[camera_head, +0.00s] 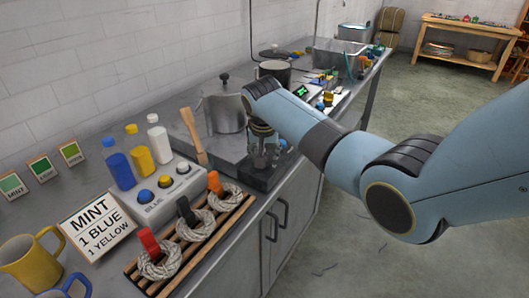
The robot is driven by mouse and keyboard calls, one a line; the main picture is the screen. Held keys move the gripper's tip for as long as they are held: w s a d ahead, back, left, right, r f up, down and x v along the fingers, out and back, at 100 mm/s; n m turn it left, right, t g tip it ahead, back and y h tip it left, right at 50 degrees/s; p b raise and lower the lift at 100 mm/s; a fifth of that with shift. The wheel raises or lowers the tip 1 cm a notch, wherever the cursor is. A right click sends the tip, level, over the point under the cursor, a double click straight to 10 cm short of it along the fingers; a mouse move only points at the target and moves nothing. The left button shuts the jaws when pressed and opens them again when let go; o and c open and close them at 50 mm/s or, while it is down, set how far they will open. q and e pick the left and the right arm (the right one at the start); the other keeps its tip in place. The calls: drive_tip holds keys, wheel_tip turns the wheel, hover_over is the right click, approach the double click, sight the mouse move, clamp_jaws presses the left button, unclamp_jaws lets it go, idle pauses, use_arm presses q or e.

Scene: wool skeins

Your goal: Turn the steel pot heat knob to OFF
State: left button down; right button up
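The steel pot (224,110), with a lid and black top knob, stands on a flat grey stove unit at the back of the counter. My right arm reaches in from the right across the counter edge. My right gripper (262,160) points down at the front right part of the stove unit, just in front of the pot. The heat knob cannot be made out; the gripper may cover it. The fingers are small and dark here, so their opening is unclear. My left gripper is not in view.
A wooden stick (195,138) leans by the pot's left side. A button box (165,192), bottles (141,158), a MINT sign (97,222) and a slatted rack (190,240) with wool skeins fill the left front. A dark pot (275,72) stands behind. The floor at right is open.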

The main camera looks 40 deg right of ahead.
drive_tip(key=shift+s, duration=0.1)
clamp_jaws()
drive_tip(key=n+p, duration=0.2)
drive_tip(key=p, duration=0.1)
drive_tip(key=shift+d+r+n+y, duration=0.1)
drive_tip(key=shift+r+n+y, duration=0.05)
drive_tip(key=shift+n+y, duration=0.25)
drive_tip(key=n+y+p, duration=0.1)
drive_tip(key=n, duration=0.1)
drive_tip(key=shift+n+t, duration=0.4)
drive_tip(key=n+y, duration=0.1)
drive_tip(key=n, duration=0.1)
drive_tip(key=shift+d+n+p, duration=0.1)
drive_tip(key=shift+n+p, duration=0.2)
drive_tip(key=shift+p, duration=0.05)
drive_tip(key=shift+f+n+y+b, duration=0.15)
drive_tip(key=shift+n+y+b, duration=0.15)
drive_tip(key=shift+n, duration=0.65)
drive_tip(key=shift+f+n+y+b, duration=0.15)
drive_tip(key=shift+n+y, duration=0.25)
drive_tip(key=shift+n, duration=0.55)
drive_tip(key=shift+s, duration=0.1)
